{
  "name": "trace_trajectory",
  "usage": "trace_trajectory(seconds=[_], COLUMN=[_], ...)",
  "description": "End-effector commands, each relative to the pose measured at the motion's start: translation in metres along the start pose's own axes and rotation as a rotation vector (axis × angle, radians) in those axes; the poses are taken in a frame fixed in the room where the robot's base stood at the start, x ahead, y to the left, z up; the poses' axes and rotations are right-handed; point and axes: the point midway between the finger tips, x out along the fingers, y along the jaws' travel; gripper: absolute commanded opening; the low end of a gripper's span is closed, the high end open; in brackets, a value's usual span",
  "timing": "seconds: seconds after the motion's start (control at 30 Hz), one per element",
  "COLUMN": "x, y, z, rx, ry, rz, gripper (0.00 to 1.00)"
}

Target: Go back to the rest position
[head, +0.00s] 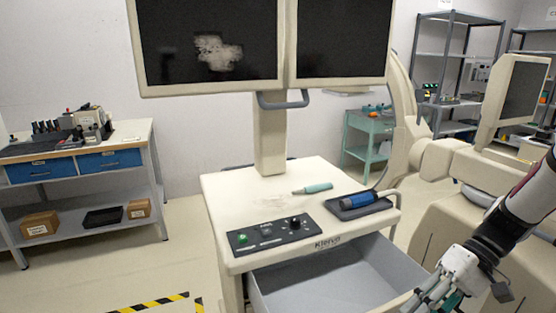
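My gripper (420,302) is at the lower right, over the right side of a cart's open grey drawer (340,271). Its fingers point down and left, and the picture's bottom edge comes close to their tips. A small teal patch shows beside the fingers; I cannot tell whether it is a held object or something behind. Whether the fingers are open or shut is not clear. My arm reaches in from the right edge.
The cart top (257,197) carries a teal-handled tool (313,188), a dark tray (372,207) with a blue cylinder (359,199), and a control panel (268,236). Two monitors (208,45) stand above. A workbench (140,138) is at left.

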Motion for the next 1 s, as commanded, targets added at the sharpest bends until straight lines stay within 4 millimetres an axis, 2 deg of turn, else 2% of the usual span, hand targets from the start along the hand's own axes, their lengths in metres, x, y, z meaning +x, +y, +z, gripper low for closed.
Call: trace_trajectory(seconds=[0.03, 0.1, 0.5, 0.8, 1.0], x=[-0.003, -0.006, -0.016, -0.019, -0.018], y=[-0.014, -0.029, -0.108, -0.150, -0.166], z=[0.004, 0.010, 0.053, 0.093, 0.113], rx=[-0.005, -0.002, -0.029, -0.099, -0.151], ry=[-0.005, -0.005, 0.139, 0.373, 0.529], rz=[0.067, 0.151, 0.557, 0.733, 0.767], gripper=[0.31, 0.31, 0.31, 0.31, 0.31])
